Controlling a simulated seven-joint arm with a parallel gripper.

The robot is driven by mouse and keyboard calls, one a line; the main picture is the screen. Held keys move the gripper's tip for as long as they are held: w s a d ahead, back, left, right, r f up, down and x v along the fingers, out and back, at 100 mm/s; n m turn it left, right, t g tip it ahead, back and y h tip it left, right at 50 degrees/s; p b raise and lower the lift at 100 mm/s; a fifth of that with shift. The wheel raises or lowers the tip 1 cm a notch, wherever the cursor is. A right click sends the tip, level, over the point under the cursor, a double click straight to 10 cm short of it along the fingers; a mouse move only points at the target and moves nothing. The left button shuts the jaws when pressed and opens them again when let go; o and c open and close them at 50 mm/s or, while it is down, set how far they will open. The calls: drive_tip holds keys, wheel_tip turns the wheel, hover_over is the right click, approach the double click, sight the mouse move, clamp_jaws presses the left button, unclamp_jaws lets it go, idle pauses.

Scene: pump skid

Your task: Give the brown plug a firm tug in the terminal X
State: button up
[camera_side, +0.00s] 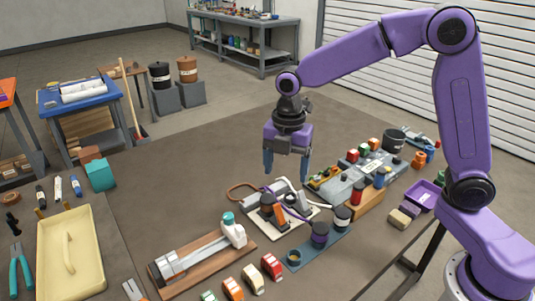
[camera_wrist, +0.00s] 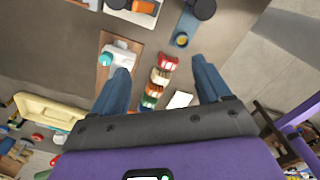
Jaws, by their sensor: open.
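My gripper (camera_side: 286,172) is open and empty, pointing down in the air above the bench. Its two blue fingers are spread apart in the wrist view (camera_wrist: 160,65). Below it is a white board (camera_side: 298,222) with a grey device, an orange block (camera_side: 267,206) and a purple cable. A brown cable (camera_side: 236,188) loops out to the left of the grey device. I cannot make out which part is the brown plug, and no terminal marking X is readable. Part of the white board shows at the top edge of the wrist view (camera_wrist: 118,14).
A wooden board (camera_side: 190,258) carries a metal and white device with a teal cap. Several small coloured blocks (camera_side: 252,279) stand in a row in front. A blue-grey plate (camera_side: 322,246) with dark round parts is at right. A yellow tray (camera_side: 72,262) lies at left.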

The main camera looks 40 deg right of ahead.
sight(267, 197)
drive_tip(key=w+d+f+n, duration=0.3)
drive_tip(key=w+n, duration=0.2)
drive_tip(key=w, duration=0.6)
drive_tip(key=f, duration=1.7)
drive_tip(key=shift+s+a+f, duration=0.1)
drive_tip(key=shift+s+f, duration=0.15)
drive_tip(key=shift+f, duration=0.05)
drive_tip(key=c, duration=1.1)
drive_tip(key=shift+c, duration=0.2)
